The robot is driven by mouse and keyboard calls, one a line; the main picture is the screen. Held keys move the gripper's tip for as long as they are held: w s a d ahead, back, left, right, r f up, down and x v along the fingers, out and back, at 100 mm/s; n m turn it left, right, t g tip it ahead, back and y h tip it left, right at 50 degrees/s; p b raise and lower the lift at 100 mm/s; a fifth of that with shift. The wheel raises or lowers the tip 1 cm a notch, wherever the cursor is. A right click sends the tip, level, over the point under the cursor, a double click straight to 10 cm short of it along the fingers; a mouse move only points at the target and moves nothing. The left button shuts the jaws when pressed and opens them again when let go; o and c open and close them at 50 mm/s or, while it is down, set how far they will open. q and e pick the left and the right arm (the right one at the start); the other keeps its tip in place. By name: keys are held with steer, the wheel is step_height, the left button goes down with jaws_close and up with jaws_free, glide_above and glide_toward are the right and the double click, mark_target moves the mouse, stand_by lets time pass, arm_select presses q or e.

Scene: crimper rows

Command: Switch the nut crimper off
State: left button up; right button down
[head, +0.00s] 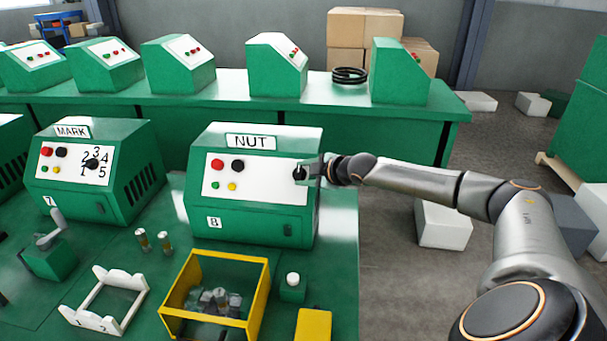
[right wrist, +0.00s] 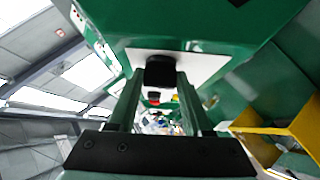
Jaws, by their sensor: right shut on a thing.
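The nut crimper (head: 258,222) is a green box with a sloped white panel and a sign reading NUT, in the middle of the head view. Its panel bears a red button (head: 217,165), a black button (head: 237,167), and small green and yellow ones below. A black knob (right wrist: 160,70) sits at the panel's right end. My right gripper (head: 304,173) reaches it from the right and is shut on the knob, one finger on each side in the right wrist view. The fingers hide most of the knob in the head view, and its setting is unclear. My left gripper is out of view.
The MARK machine (head: 129,197) with a numbered dial stands left of the nut crimper. A yellow open bin (head: 262,300), a white frame (head: 83,320) and a green block with a white button (head: 292,292) are in front. More green machines line the back bench (head: 225,83).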

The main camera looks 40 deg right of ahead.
steer(key=shift+r+n, duration=0.15)
steer(key=shift+n, duration=0.15)
stand_by(0.4)
steer(key=shift+c, duration=1.6)
jaws_free()
steer(key=shift+w, duration=0.1)
steer(key=shift+s+r, duration=0.15)
steer(key=shift+s, duration=0.35)
steer(key=b+v, duration=0.1)
steer(key=v, duration=1)
steer(key=shift+r+b, duration=0.3)
steer(key=shift+b, duration=0.1)
steer(key=shift+s, duration=0.15)
